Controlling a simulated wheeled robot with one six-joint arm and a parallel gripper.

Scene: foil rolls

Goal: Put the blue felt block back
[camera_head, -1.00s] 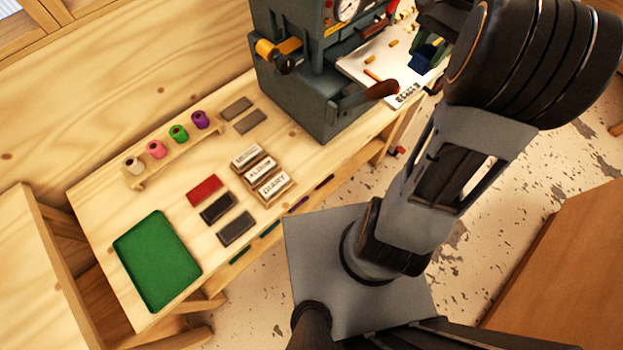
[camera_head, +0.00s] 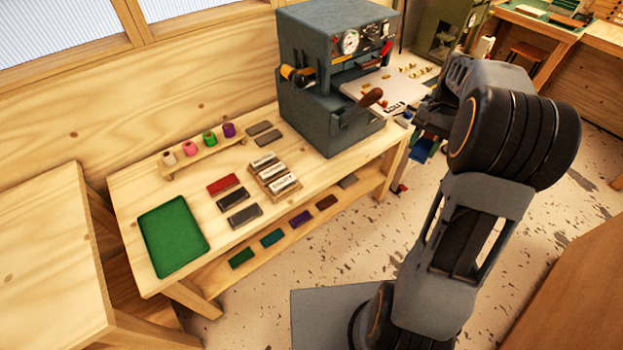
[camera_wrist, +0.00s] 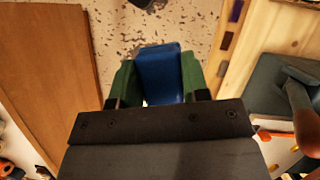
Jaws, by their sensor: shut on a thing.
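My gripper (camera_wrist: 162,82) is shut on the blue felt block (camera_wrist: 160,72), which sits between its two green fingers in the wrist view. The block (camera_head: 421,150) also shows in the head view, partly hidden by my arm. It is held in the air just off the right end of the bench, with speckled floor behind it in the wrist view. On the bench's lower shelf (camera_head: 222,276) lies a row of blocks: green (camera_head: 241,257), teal (camera_head: 271,238), purple (camera_head: 300,219), brown (camera_head: 327,201) and grey (camera_head: 348,181).
The grey press (camera_head: 330,85) with its lever stands at the bench's right end, near my gripper. On the bench top are a green tray (camera_head: 172,238), red (camera_head: 223,184) and dark blocks, labelled boxes (camera_head: 274,175) and a spool rack (camera_head: 203,157). The floor in front is clear.

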